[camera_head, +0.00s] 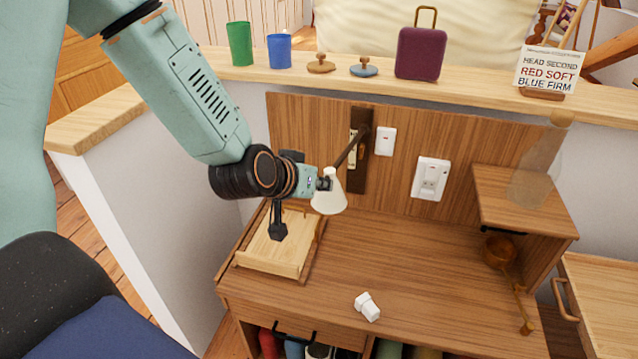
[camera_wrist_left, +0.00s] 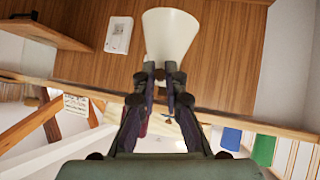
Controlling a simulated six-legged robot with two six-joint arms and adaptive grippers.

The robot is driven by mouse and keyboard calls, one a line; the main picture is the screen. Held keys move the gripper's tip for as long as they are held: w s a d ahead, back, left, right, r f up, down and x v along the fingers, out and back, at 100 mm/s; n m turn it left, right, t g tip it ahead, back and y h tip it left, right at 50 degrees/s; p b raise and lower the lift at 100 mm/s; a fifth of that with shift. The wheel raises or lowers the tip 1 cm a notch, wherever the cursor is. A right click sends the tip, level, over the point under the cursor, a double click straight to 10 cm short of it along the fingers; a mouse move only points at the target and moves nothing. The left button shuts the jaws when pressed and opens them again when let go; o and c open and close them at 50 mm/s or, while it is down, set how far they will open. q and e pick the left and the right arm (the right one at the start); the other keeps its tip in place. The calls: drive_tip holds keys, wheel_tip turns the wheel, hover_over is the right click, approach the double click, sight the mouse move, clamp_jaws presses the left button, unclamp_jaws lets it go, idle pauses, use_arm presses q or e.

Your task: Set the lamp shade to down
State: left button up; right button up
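The cream, cone-shaped lamp shade (camera_head: 329,196) hangs on a dark arm from a wall plate (camera_head: 358,150) above the desk. In the head view its wide end faces down. My left gripper (camera_head: 325,182) is at the narrow upper part of the shade. In the left wrist view the shade (camera_wrist_left: 171,35) is just beyond my left fingers (camera_wrist_left: 161,75), which are close together with its narrow end between the tips. They look closed on it, though the contact is partly hidden. My right gripper is not in view.
A wooden tray (camera_head: 272,256) and a small white object (camera_head: 367,306) are on the desk (camera_head: 400,265). A switch (camera_head: 385,141) and a socket (camera_head: 430,179) are on the back panel. A clear vessel (camera_head: 538,170) stands on the right shelf. Cups and a purple case (camera_head: 420,53) line the ledge.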

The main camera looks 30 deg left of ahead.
use_arm(q)
drive_tip(key=o, duration=0.5)
drive_tip(key=shift+v, duration=3.85)
